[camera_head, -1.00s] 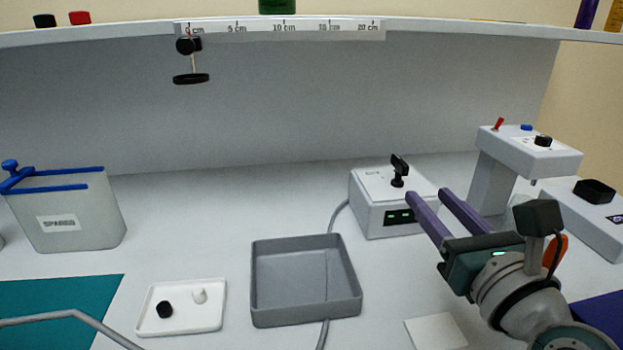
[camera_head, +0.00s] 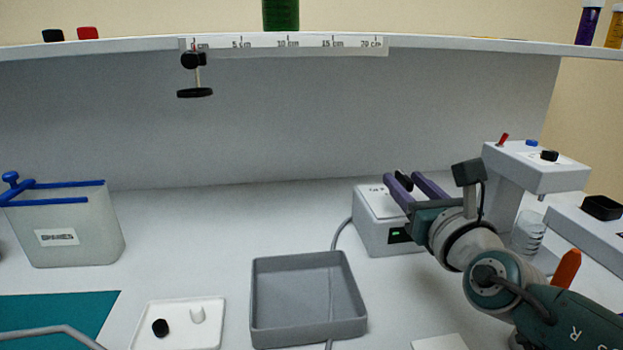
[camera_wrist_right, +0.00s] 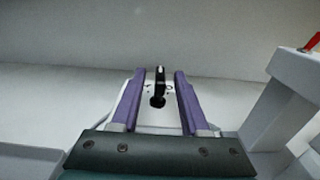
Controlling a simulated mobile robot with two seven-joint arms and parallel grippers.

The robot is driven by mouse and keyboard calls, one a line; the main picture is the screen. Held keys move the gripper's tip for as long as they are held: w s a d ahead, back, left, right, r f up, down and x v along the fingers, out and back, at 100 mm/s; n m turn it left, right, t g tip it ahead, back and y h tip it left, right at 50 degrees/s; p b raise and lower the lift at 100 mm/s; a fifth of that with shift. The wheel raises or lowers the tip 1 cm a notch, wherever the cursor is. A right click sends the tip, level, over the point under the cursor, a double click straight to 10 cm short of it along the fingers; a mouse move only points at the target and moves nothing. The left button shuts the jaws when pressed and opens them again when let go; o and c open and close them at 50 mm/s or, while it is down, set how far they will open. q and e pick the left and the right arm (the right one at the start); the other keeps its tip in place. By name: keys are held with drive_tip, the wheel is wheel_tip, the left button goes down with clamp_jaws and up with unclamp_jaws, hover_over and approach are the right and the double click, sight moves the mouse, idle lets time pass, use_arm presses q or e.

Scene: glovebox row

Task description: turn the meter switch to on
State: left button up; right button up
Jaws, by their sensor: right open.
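The meter (camera_head: 373,238) is a white box with a small green display on its front, standing right of centre towards the back. Its switch (camera_head: 404,181) is a black knob on the top face, partly hidden by my right gripper in the head view. In the right wrist view the switch (camera_wrist_right: 159,87) stands upright between the fingers, with small marks on either side. My right gripper (camera_head: 403,178) is open, its purple fingers on either side of the switch with gaps visible in the wrist view (camera_wrist_right: 160,76). My left gripper is not in view.
An instrument (camera_head: 535,168) with a red toggle and black knob stands right of my right arm. A grey tray (camera_head: 308,336) lies in front of the meter, and a white tray (camera_head: 178,338) further left. A spares bin (camera_head: 70,235) stands far left. A shelf (camera_head: 120,46) runs above.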

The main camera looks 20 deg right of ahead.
clamp_jaws()
drive_tip(key=shift+a+m+h, duration=0.1)
drive_tip(key=shift+m+h, duration=0.3)
drive_tip(key=shift+h, duration=0.1)
drive_tip(key=shift+a+m+g+h+p, duration=0.1)
drive_tip(key=shift+m+g+h+p, duration=0.35)
drive_tip(key=shift+h, duration=0.45)
drive_tip(key=m+h, duration=0.1)
drive_tip(key=m+g+h, duration=0.1)
drive_tip(key=shift+w+a+f+g+h+b, duration=0.15)
drive_tip(key=shift+g+h+b, duration=0.1)
drive_tip(key=shift+h+b, duration=0.15)
drive_tip(key=shift+m+g+h+b, duration=0.45)
drive_tip(key=shift+m+g+h, duration=0.05)
drive_tip(key=shift+m+h, duration=0.2)
drive_tip(key=shift+m+g+h+b, duration=0.55)
drive_tip(key=shift+g+h, duration=0.05)
drive_tip(key=shift+h, duration=0.2)
